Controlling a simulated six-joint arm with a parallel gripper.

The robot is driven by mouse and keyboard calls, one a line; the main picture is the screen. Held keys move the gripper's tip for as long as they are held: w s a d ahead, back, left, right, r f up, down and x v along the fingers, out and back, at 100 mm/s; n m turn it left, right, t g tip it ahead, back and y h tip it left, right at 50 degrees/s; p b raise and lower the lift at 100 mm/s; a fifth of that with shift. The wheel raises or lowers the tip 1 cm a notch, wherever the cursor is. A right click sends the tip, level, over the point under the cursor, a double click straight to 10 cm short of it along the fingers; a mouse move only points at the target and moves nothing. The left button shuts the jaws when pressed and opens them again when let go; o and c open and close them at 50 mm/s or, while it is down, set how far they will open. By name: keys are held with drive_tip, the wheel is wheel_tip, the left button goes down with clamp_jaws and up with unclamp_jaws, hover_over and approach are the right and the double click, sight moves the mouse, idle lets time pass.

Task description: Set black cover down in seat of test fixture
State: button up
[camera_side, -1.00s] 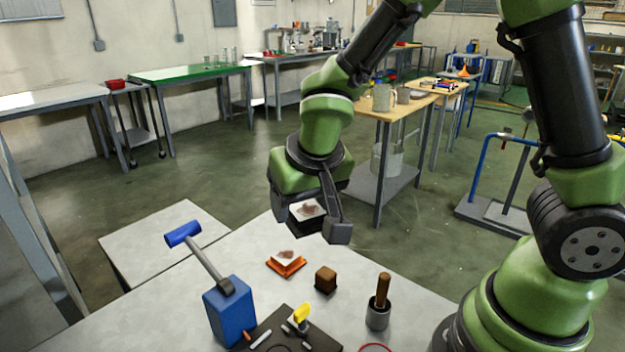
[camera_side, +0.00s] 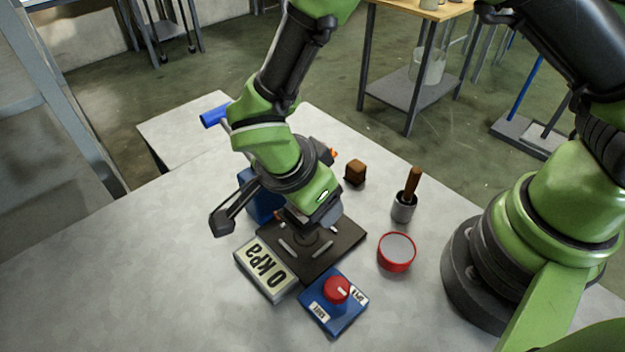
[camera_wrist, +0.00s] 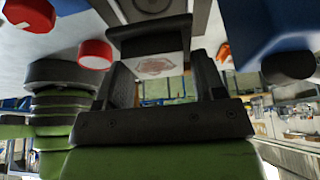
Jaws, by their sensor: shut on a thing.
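My gripper (camera_side: 308,218) points down over the test fixture, a dark flat plate (camera_side: 345,238) with pale bars on it. In the wrist view my gripper is shut on the black cover (camera_wrist: 150,43), one finger on each side. The cover has a pale face with a reddish-brown mark. In the side view the cover is mostly hidden by my gripper. A dark surface with a round ring shows just past the cover at the top of the wrist view. Whether the cover touches the fixture's seat cannot be told.
A red-rimmed dish (camera_side: 397,252), a pot with a brown handle (camera_side: 404,207) and a brown block (camera_side: 355,172) are right. A blue block (camera_side: 258,200) is behind.

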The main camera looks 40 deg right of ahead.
drive_tip(key=shift+f, duration=2)
drive_tip(key=shift+f, duration=0.4)
drive_tip(key=o, duration=1)
drive_tip(key=shift+c, duration=0.2)
drive_tip(key=c, duration=0.3)
drive_tip(key=shift+o, duration=0.6)
drive_tip(key=o, duration=0.4)
drive_tip(key=shift+r, duration=3.5)
